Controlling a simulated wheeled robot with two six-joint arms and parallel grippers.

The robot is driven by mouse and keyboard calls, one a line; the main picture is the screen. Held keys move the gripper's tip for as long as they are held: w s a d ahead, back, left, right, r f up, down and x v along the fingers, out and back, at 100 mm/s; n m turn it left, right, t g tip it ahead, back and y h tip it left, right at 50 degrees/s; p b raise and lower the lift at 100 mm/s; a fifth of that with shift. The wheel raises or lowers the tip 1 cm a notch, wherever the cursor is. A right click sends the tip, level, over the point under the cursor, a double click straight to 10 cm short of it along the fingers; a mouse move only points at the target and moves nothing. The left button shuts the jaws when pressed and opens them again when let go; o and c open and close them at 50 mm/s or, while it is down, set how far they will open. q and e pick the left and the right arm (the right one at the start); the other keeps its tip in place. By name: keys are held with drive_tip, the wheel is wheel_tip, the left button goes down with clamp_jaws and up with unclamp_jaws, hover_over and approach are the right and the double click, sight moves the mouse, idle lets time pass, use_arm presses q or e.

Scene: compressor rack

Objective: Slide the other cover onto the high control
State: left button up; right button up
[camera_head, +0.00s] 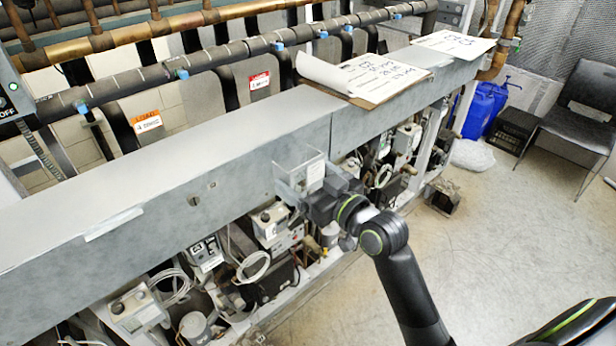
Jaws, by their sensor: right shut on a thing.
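My right gripper (312,190) comes in from the lower right and is shut on a clear, box-shaped cover (290,184). The cover appears in front of the grey beam's face, above a pale control box (270,221). I cannot tell whether the cover touches anything besides the gripper. Another control box with dark dials (206,252) sits lower left of it. Which box is the high control cannot be told from this view. The gripper hides part of the cover and the rack behind. My left gripper is not in view.
The long grey beam (150,205) runs across the rack above the controls. Papers on a clipboard (370,78) lie on it. Coiled cables, pipes and compressors crowd the space below. Open floor (480,240) lies to the right, with a black chair (580,115) beyond.

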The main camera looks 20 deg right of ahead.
drive_tip(key=b, duration=2.5)
approach(277, 229)
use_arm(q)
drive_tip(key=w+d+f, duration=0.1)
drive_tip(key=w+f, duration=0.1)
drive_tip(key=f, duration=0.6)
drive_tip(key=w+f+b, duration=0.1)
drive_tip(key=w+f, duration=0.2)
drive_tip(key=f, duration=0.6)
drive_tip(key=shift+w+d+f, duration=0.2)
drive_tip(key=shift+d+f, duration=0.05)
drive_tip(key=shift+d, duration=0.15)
use_arm(e)
drive_tip(key=x, duration=0.2)
drive_tip(key=shift+w+a+r, duration=0.1)
drive_tip(key=shift+w+r, duration=0.1)
drive_tip(key=shift+w, duration=0.1)
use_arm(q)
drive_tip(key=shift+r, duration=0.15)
use_arm(e)
drive_tip(key=shift+w, duration=0.2)
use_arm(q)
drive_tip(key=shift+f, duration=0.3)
use_arm(e)
drive_tip(key=shift+x, duration=1.65)
drive_tip(key=shift+a+f, duration=0.1)
